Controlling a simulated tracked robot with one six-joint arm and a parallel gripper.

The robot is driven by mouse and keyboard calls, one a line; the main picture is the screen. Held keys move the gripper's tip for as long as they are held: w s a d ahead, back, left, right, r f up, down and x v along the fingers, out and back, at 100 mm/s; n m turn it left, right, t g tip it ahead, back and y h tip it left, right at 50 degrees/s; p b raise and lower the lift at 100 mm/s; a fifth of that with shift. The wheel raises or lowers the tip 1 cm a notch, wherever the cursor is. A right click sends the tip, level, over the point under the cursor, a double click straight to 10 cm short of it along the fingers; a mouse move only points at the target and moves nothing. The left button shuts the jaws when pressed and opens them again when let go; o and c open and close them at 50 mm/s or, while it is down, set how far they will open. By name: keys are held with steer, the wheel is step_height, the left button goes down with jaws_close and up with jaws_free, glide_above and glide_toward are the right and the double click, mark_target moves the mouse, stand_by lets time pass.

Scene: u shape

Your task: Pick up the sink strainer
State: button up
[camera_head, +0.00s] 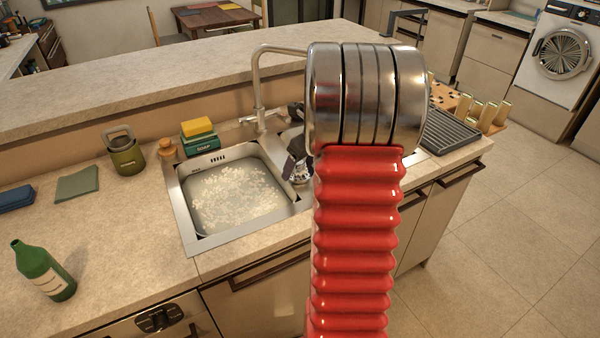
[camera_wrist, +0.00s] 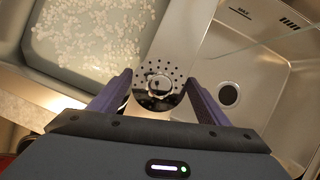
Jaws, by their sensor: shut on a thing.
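The sink strainer (camera_wrist: 158,84) is a perforated metal piece with a small ring on top. In the wrist view it sits between the two purple fingers of my gripper (camera_wrist: 159,79), which is shut on it. In the head view my gripper (camera_head: 296,163) is over the sink near the divider between the basins, with a shiny bit of the strainer (camera_head: 302,176) below it. My red ribbed arm partly hides this area. I cannot tell the strainer's height above the divider.
The left basin (camera_head: 183,205) holds foamy water. The empty right basin (camera_wrist: 277,80) has an open drain (camera_wrist: 229,94). The faucet (camera_head: 258,88) rises behind. A soap box with sponge (camera_head: 199,136), green canister (camera_head: 126,157), green bottle (camera_head: 42,270) and drying rack (camera_head: 455,132) stand around the sink.

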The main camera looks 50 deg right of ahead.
mark_target(301, 162)
steer(key=shift+c, duration=1)
steer(key=shift+r, duration=0.1)
step_height(301, 162, up, 10)
steer(key=shift+f, duration=0.1)
steer(key=shift+s, duration=0.15)
